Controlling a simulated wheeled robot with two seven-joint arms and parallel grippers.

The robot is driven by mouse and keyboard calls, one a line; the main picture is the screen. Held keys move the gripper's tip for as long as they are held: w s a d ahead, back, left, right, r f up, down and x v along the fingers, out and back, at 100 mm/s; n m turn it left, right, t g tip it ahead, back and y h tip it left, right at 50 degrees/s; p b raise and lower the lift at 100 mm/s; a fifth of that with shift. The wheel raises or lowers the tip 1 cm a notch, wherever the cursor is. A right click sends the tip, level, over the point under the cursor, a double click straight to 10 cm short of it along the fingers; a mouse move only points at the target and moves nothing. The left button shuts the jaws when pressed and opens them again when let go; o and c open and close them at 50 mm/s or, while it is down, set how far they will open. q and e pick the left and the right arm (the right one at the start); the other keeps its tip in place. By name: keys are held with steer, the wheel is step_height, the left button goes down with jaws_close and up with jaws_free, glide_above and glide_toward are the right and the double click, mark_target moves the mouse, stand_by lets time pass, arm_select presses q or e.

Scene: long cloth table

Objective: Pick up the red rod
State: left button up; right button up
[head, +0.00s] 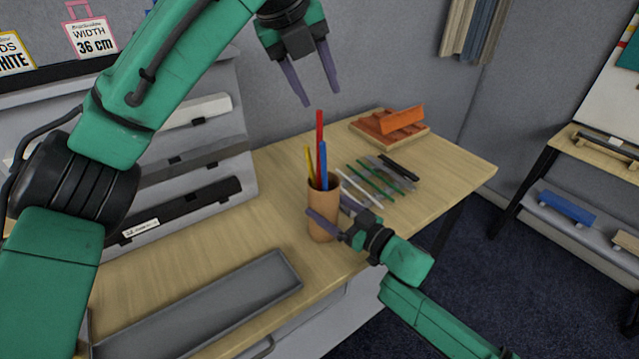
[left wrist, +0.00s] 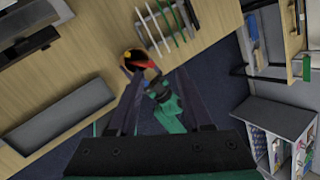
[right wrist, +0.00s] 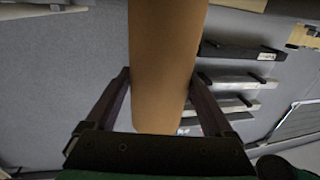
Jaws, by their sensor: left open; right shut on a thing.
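The red rod (head: 319,135) stands in a tan cup (head: 322,225) on the table and rises above a blue rod (head: 323,165) and a yellow rod (head: 310,163) in the same cup. My right gripper (head: 328,222) is shut on the cup, with its fingers on either side of the wall, as the right wrist view also shows at the cup (right wrist: 165,60). My left gripper (head: 318,95) is open and empty, above the rod's top end. In the left wrist view the red rod (left wrist: 140,65) shows at the cup's mouth, beyond the open fingers.
Several thin rods (head: 375,178) lie on the table right of the cup. An orange ribbed block (head: 400,118) lies behind them. A long grey tray (head: 200,310) is at the front left. A rack with dark and white bars (head: 180,205) stands along the left back.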

mark_target(318, 117)
arm_select(q)
step_height(318, 117, up, 4)
steer(key=s+m+y, duration=0.2)
steer(key=m+y, duration=0.1)
steer(key=m, duration=0.2)
steer(key=x, duration=1.2)
steer(key=shift+s+f, duration=0.15)
steer(key=shift+f, duration=0.05)
jaws_close()
stand_by(0.3)
